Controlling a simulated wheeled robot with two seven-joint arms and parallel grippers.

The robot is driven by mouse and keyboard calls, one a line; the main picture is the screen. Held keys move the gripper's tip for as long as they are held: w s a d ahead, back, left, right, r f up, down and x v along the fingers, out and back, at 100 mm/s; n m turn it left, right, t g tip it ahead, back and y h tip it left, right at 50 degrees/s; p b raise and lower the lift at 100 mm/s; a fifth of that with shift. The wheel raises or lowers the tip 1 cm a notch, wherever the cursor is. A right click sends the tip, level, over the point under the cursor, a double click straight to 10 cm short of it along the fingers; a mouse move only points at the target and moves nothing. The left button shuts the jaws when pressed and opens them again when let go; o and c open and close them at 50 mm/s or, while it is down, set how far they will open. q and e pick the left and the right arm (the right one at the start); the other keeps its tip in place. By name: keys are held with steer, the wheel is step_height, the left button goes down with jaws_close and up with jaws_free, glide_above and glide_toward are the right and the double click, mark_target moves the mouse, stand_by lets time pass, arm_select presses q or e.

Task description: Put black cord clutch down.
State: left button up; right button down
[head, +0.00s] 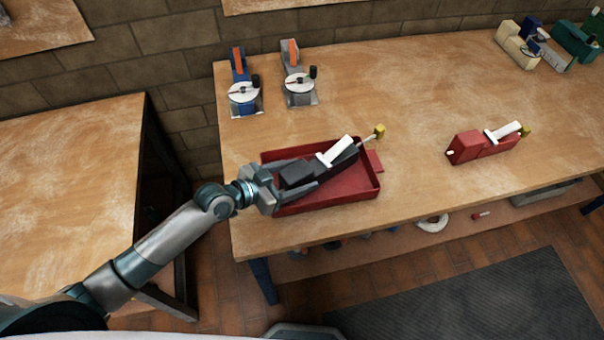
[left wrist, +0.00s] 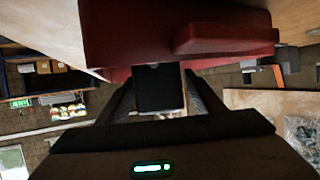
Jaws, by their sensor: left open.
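The black cord clutch (head: 297,174) has a dark body, a white lever and a rod with a yellow end. It lies at a slant in the red tray (head: 335,199), its yellow end sticking out past the far right rim. My left gripper (head: 304,176) is open, with its fingers on either side of the black body. In the left wrist view the clutch's dark block (left wrist: 158,88) sits between the fingers, in front of the red tray (left wrist: 130,30). Whether the fingers touch the clutch cannot be told. My right gripper is out of view.
A red cord clutch (head: 467,147) lies on the wooden bench (head: 420,110) to the right. A blue device (head: 243,92) and a grey device (head: 298,88) stand at the back left. More devices stand at the far right. The bench between tray and red clutch is clear.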

mark_target(283, 181)
arm_select(q)
steer(key=b+v, duration=0.2)
steer(key=v, duration=0.7)
steer(key=shift+s+a+f, duration=0.1)
steer(key=shift+s+a, duration=0.05)
steer(key=shift+a, duration=0.05)
steer(key=shift+s+a+r, duration=0.3)
steer(key=shift+a, duration=0.05)
